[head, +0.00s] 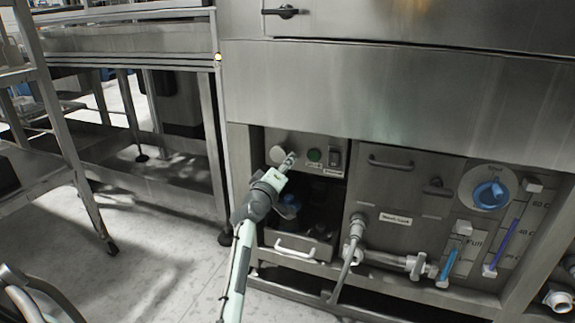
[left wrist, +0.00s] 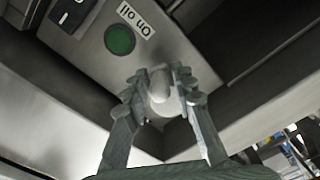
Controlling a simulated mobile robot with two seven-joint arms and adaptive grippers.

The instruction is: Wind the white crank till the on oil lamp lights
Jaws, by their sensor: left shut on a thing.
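The on oil lamp (head: 314,155) is a round green lens on the small control panel. It looks dark green with no clear glow. In the left wrist view the lamp (left wrist: 120,39) sits beside its "On oil" label. My left gripper (head: 291,157) reaches up to the panel, left of the lamp. In the left wrist view its two fingers (left wrist: 160,88) are closed around the pale, rounded handle of the white crank (left wrist: 159,86). A pale round disc (head: 278,152) shows just left of the gripper; the rest of the crank is hidden. My right gripper is not in view.
A dark switch (head: 335,155) is right of the lamp. Below the panel is an open recess with a white handle (head: 296,248). A blue dial (head: 491,194) and gauge tubes are at the right. A metal rack (head: 50,130) stands left; the floor between is clear.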

